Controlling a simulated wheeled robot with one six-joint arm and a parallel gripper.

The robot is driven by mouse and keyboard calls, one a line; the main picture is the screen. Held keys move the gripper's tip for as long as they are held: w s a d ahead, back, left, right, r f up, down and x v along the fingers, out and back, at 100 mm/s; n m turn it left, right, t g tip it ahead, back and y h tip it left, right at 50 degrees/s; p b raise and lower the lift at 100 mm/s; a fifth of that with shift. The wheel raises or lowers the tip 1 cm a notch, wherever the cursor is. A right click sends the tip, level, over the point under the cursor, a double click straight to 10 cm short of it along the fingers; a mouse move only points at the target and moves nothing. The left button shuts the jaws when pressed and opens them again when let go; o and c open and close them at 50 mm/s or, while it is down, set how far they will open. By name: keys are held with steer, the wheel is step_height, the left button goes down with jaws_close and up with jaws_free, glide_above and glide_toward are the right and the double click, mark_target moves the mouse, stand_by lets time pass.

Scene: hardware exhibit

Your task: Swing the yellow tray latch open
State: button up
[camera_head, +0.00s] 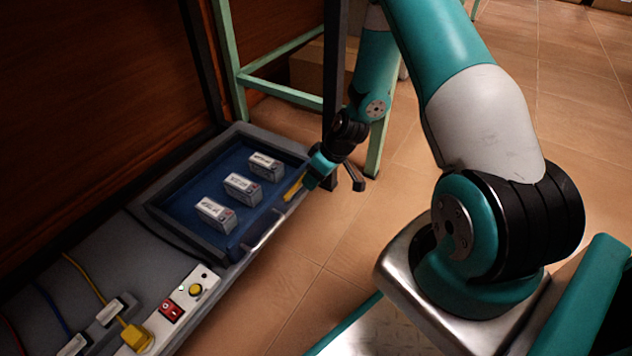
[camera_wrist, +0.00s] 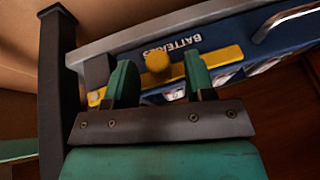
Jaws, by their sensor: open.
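The yellow latch (camera_head: 294,187) is at the right end of the blue tray's front face. In the wrist view it is a yellow bar (camera_wrist: 224,57) lying along the tray front, with a round knob (camera_wrist: 157,68). The blue tray (camera_head: 196,219) sits in a grey frame and holds white battery boxes (camera_head: 242,187). My gripper (camera_head: 309,181) is at the latch. In the wrist view its two green fingers (camera_wrist: 159,62) are open, and the knob shows in the gap between them. I cannot tell whether either finger touches it. Part of the bar is hidden behind the fingers.
A silver handle (camera_head: 268,230) is on the tray front. A dark post (camera_wrist: 56,90) stands close beside my gripper. A green frame (camera_head: 280,88) is behind. A power strip (camera_head: 168,308) with plugs and cables lies at lower left. The tiled floor in front is clear.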

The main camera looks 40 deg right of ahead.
jaws_close()
